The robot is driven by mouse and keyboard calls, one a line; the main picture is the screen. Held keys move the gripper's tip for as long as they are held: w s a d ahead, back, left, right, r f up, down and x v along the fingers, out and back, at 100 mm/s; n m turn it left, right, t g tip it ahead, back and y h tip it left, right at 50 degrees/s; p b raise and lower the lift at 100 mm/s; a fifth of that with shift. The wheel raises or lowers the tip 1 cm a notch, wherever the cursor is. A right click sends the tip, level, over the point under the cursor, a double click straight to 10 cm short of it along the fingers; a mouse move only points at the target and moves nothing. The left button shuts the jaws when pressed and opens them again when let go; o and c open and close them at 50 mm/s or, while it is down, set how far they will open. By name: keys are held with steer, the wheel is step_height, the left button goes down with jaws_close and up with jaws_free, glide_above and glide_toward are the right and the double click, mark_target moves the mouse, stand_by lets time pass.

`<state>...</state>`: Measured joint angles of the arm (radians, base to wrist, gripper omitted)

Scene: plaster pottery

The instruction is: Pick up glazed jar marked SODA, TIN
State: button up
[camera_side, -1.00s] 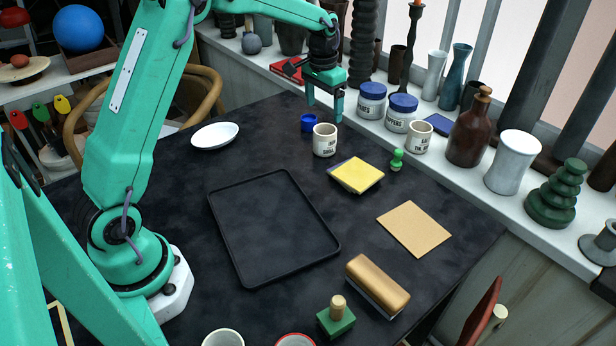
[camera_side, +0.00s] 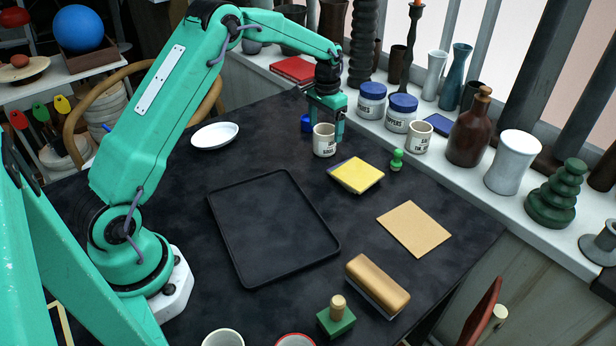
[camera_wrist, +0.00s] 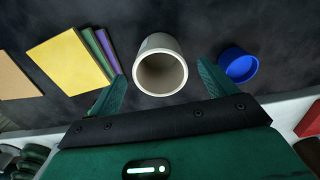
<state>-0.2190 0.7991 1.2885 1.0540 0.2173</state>
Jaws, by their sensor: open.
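A cream glazed jar (camera_side: 324,141) with dark lettering stands upright on the black table; the lower word looks like SODA, and the upper line is partly unclear. My gripper (camera_side: 327,128) is lowered at the jar, one finger showing at its right side. In the wrist view the jar (camera_wrist: 160,65) shows its open, empty-looking mouth between my spread fingers (camera_wrist: 160,90). The fingers are open, with a gap between the jar and each of them. A similar lettered jar (camera_side: 419,138) stands on the white sill.
A small blue cup (camera_side: 307,123) stands close behind the jar and shows right of it in the wrist view (camera_wrist: 238,66). An empty black tray (camera_side: 272,230) lies in front. Blue-lidded jars (camera_side: 371,101) line the sill.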

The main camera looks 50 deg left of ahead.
mark_target(325, 140)
steer(key=shift+f, duration=2.7)
steer(key=c, duration=1.1)
